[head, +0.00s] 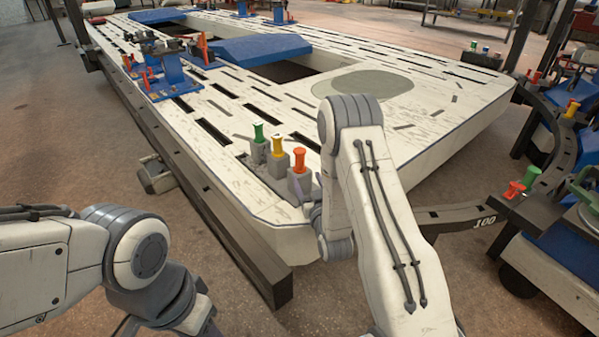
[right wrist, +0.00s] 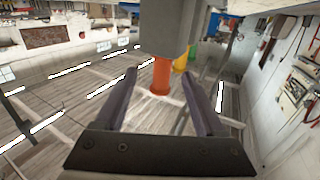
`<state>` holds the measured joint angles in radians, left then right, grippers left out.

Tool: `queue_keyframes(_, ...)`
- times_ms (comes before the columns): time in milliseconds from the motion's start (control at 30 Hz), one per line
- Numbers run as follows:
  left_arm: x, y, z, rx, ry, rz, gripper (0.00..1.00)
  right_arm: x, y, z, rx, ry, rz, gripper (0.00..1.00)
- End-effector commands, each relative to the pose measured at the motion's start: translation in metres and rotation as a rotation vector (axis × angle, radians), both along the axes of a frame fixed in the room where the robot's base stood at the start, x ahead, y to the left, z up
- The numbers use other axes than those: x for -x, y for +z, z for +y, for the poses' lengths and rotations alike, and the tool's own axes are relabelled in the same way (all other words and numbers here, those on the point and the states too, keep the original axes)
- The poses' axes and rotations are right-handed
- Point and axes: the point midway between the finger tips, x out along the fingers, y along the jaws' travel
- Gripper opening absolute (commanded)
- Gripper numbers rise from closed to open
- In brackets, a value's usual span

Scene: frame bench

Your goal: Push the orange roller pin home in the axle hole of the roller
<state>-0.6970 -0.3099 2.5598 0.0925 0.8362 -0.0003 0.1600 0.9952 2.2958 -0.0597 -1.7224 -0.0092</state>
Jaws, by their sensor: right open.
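The orange roller pin (head: 300,160) stands upright in a grey block (head: 299,185) at the near corner of the white frame. Its flared head and part of its shank show above the block; how deep it sits I cannot tell. My right gripper (head: 306,207) is low beside that block, mostly hidden by its own arm. In the right wrist view, which looks upside down, the pin (right wrist: 161,77) hangs from the grey block (right wrist: 172,30). The open right gripper (right wrist: 158,84) has a finger on either side of the pin's line, with clear gaps. My left gripper is out of view.
A yellow pin (head: 278,147) and a green pin (head: 258,132) stand in similar grey blocks close behind the orange one. Blue clamp fixtures (head: 170,75) stand farther along the frame (head: 400,135). A dark rail (head: 215,215) runs along its left side.

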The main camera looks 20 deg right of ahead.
Motion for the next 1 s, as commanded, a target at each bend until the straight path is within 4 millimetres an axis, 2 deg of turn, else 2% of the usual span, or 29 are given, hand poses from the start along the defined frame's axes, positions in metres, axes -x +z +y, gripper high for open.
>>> queue_keyframes(100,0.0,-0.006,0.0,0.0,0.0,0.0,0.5,-0.017,0.0,-0.001,0.0,0.001,-0.003,0.71)
queue_keyframes(267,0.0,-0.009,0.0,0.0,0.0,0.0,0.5,-0.028,-0.001,-0.001,0.0,0.001,0.0,0.71)
queue_keyframes(467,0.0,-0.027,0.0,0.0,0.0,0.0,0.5,-0.057,0.001,0.0,0.0,0.002,-0.005,0.71)
queue_keyframes(600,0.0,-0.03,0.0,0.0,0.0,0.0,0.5,-0.072,0.002,-0.002,-0.001,0.001,0.0,0.71)
queue_keyframes(867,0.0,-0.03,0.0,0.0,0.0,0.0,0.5,-0.076,0.003,-0.002,-0.001,0.001,0.002,0.71)
queue_keyframes(900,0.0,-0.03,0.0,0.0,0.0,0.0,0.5,-0.076,0.003,-0.002,-0.001,0.001,0.002,0.68)
queue_keyframes(967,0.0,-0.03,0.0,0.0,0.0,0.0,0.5,-0.076,0.003,-0.002,0.0,0.001,0.002,0.45)
queue_keyframes(1000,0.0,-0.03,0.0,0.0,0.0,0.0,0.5,-0.076,0.003,-0.002,0.0,0.001,0.002,0.29)
